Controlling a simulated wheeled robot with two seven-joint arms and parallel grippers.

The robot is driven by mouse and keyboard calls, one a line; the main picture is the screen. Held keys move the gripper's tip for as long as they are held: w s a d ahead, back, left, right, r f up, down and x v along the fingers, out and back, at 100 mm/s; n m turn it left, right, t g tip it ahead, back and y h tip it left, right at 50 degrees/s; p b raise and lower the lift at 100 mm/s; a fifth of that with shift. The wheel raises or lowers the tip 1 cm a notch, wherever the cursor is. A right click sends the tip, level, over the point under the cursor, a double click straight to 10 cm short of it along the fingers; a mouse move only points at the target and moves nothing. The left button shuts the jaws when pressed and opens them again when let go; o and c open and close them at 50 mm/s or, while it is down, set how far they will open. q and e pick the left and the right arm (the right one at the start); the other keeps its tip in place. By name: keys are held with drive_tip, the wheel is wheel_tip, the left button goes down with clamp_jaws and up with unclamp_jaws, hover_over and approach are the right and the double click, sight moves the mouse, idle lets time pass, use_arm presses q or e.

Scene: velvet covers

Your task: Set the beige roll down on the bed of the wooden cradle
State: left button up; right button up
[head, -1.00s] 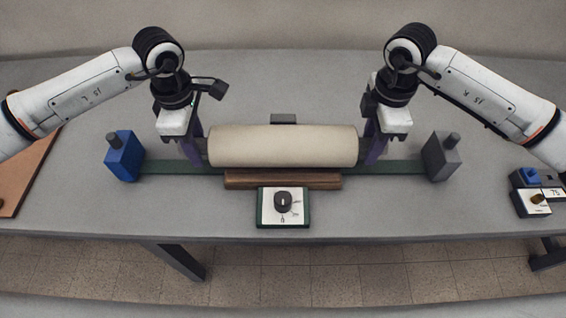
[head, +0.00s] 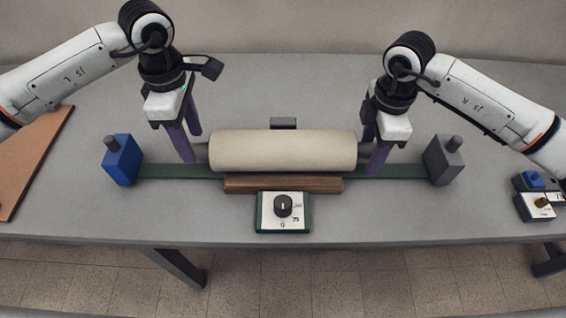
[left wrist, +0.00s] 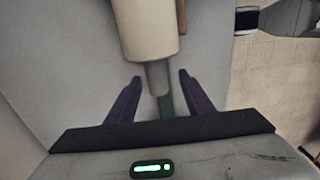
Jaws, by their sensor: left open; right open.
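The beige roll (head: 283,150) lies level on the bed of the wooden cradle (head: 283,185), whose brown front edge shows below it. My left gripper (head: 192,146) is open, up and left of the roll's left end.
A blue block with a knob (head: 122,160) and a grey block (head: 443,160) stand at the ends of the green base strip (head: 180,171). A dial box (head: 284,212) sits in front. A brown board (head: 32,160) lies at left, a small switch box (head: 537,205) at right.

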use_arm(q)
wheel_tip(320, 180, up, 6)
drive_tip(key=shift+r, duration=0.25)
use_arm(e)
wheel_tip(320, 180, up, 12)
idle(0.3)
use_arm(q)
drive_tip(key=shift+s, duration=0.1)
use_arm(e)
drive_tip(key=shift+s, duration=0.1)
